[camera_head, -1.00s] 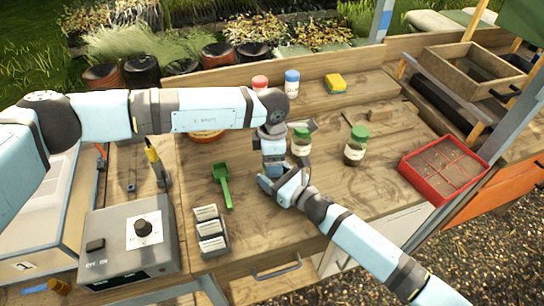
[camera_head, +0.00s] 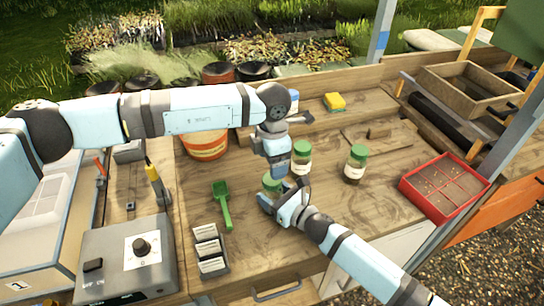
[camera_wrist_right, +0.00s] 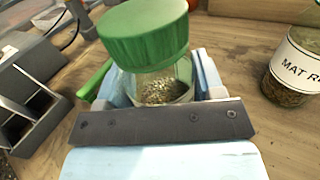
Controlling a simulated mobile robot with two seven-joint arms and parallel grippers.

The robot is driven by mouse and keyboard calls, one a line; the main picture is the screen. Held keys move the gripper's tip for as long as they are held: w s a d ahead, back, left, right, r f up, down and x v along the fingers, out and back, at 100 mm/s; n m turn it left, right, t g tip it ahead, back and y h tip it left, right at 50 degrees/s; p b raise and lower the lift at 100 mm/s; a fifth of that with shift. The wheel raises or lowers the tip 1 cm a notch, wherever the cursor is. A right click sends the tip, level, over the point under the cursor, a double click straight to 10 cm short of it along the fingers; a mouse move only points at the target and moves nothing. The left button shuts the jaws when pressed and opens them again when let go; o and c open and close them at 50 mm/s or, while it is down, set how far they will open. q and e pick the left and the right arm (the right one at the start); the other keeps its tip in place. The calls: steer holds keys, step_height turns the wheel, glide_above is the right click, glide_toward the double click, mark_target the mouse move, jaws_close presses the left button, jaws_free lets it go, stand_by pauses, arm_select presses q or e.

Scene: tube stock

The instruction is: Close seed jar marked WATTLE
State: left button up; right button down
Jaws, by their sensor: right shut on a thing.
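A glass jar with a green lid (camera_head: 272,183) stands at the middle of the bench, held by my right gripper (camera_head: 267,200). In the right wrist view, the green lid (camera_wrist_right: 145,30) sits over the mouth of the glass jar (camera_wrist_right: 160,85), with seeds inside. I cannot tell whether the lid is fully tight. Its label is hidden. My left gripper (camera_head: 276,158) points down just above and behind this lid, apart from it; its jaw opening does not show clearly. Two other green-lidded jars (camera_head: 302,158) (camera_head: 355,163) stand to the right; the wrist view shows one labelled "MAT R…" (camera_wrist_right: 292,68).
A green scoop (camera_head: 222,203) and a box of packets (camera_head: 209,250) lie to the left. A red seed tray (camera_head: 445,188) is at the right. The bench front is fairly clear.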

arm_select(q)
steer(key=r+n, duration=0.1)
steer(key=n, duration=0.1)
steer(key=r+n, duration=0.1)
steer(key=shift+n, duration=0.4)
steer(key=shift+f, duration=0.1)
steer(key=shift+f, duration=4)
steer(key=c, duration=0.9)
steer(key=shift+c, duration=0.2)
steer(key=o, duration=1.1)
